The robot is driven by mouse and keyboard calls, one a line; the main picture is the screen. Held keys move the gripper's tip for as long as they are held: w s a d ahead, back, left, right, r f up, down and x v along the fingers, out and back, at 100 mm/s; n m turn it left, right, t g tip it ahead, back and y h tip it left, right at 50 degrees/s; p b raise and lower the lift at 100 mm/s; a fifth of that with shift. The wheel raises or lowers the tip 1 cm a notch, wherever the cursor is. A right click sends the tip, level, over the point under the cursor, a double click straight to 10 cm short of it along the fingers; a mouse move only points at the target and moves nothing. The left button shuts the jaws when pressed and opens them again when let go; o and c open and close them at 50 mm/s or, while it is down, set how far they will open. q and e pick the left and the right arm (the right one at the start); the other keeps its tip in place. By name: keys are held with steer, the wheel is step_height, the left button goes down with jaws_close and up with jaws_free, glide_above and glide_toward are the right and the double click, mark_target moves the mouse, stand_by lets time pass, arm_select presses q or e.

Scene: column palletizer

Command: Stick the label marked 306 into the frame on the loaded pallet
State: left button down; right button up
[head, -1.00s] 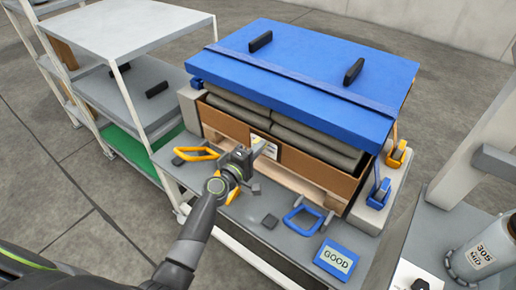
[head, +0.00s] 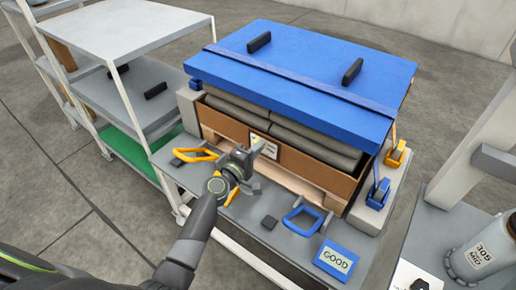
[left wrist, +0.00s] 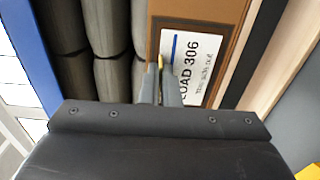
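The white label marked 306 (left wrist: 190,65), with a blue stripe, lies against the brown front of the loaded pallet in the left wrist view. It appears small and pale in the head view (head: 265,144). My left gripper (head: 254,151) is at the left edge of the label. In the left wrist view its two fingers (left wrist: 160,75) are close together, with a small yellow piece between their tips that looks like part of the label. The loaded pallet (head: 318,175) carries grey sacks under a blue cover. My right gripper is not in view.
Grey shelving (head: 140,92) stands left. A cylinder marked 305 (head: 480,250) stands right.

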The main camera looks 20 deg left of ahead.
arm_select(q)
steer(key=c, duration=2.1)
jaws_free()
steer(key=shift+w, duration=0.1)
steer(key=o, duration=0.5)
